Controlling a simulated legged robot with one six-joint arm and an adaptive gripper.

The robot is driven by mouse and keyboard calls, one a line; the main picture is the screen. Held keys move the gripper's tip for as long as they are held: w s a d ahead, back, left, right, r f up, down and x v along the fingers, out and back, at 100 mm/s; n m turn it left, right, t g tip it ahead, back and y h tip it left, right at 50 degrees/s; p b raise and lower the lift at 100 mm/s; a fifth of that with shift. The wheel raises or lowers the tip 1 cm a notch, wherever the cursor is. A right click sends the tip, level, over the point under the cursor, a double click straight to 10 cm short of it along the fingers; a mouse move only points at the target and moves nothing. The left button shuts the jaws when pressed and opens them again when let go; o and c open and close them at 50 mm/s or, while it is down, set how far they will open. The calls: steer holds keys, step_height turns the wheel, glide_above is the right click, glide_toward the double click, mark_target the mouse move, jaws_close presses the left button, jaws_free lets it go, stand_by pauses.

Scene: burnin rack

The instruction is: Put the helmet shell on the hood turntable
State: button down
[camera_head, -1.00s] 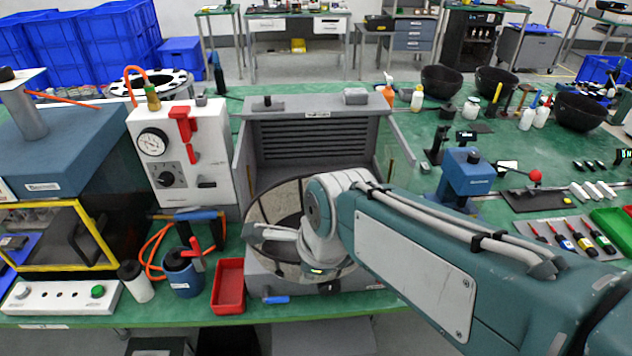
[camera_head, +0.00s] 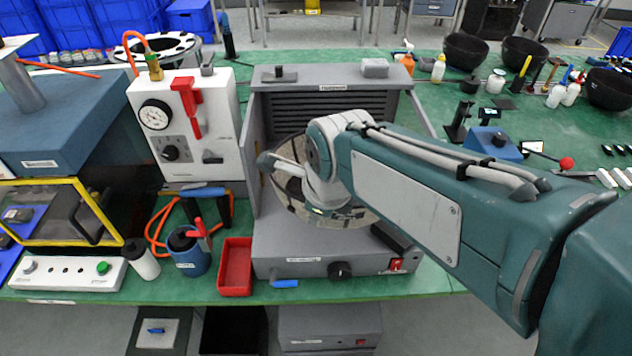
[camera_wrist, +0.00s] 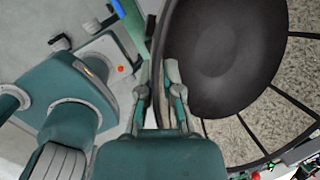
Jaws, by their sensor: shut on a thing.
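The helmet shell (camera_wrist: 226,54) is a dark round bowl in the wrist view, filling the upper middle right. My gripper (camera_wrist: 158,72) is shut on its near rim, one finger on each side. The hood turntable (camera_wrist: 283,92) is a speckled disc with dark spokes, lying behind the shell in that view. In the head view the turntable (camera_head: 284,203) is under the grey hood, partly covered by my wrist. In the head view I cannot make out the shell clearly. The wrist view does not show whether the shell touches the disc.
The grey hood (camera_head: 330,83) has side walls around the turntable. A white gauge box (camera_head: 183,120) stands close on the left, with a red tray (camera_head: 235,267) in front. Several more black bowls, including one at the back (camera_head: 465,51), stand on the green table.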

steer(key=w, duration=1.3)
step_height(320, 180, down, 2)
steer(key=shift+f, duration=0.1)
steer(key=shift+w+f, duration=0.15)
steer(key=shift+f, duration=2.35)
steer(key=c, duration=0.8)
jaws_free()
